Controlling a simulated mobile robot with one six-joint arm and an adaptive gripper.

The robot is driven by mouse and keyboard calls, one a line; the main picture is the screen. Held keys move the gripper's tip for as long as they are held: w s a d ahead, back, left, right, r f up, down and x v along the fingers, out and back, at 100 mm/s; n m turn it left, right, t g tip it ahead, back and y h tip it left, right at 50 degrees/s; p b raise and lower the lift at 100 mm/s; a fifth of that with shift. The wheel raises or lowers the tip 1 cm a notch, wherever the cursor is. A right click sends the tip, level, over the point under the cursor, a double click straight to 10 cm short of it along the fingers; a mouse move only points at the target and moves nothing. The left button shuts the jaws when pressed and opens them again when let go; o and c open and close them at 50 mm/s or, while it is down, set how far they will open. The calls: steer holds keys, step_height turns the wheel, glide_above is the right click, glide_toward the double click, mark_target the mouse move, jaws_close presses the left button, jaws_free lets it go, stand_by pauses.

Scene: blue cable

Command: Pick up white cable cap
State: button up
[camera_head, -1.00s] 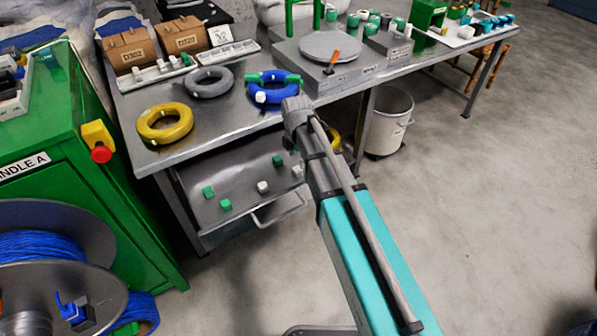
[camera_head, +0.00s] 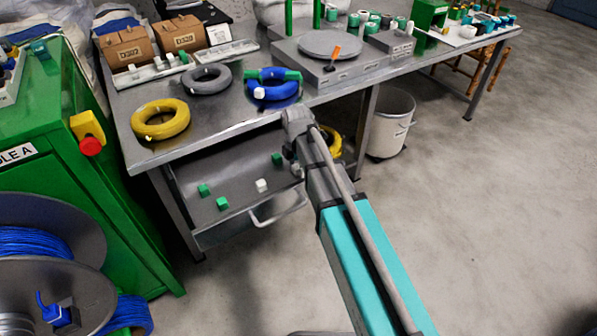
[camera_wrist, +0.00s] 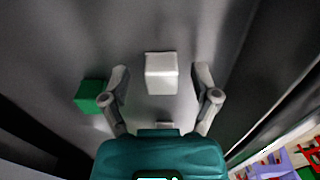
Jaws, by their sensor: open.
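A white cable cap (camera_wrist: 161,73), a small block, lies on the grey metal drawer surface in the wrist view. My open gripper (camera_wrist: 160,80) has one fingertip on each side of it, with gaps between. A second white cap (camera_wrist: 165,126) is partly hidden by the gripper body. A green cap (camera_wrist: 91,96) lies just outside the left finger. In the head view, a white cap (camera_head: 262,185) sits in the open drawer, and another white cap (camera_head: 297,170) is partly hidden by my arm. I cannot tell which one is between the fingers.
Green caps (camera_head: 222,203) lie in the drawer (camera_head: 240,222) under the metal table (camera_head: 225,125). Yellow, grey and blue coils (camera_head: 272,92) are on the table above. A white bin (camera_head: 391,125) stands to the right. A dark wall runs along the wrist view's right side.

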stand_by(0.5)
steer(key=c, duration=0.8)
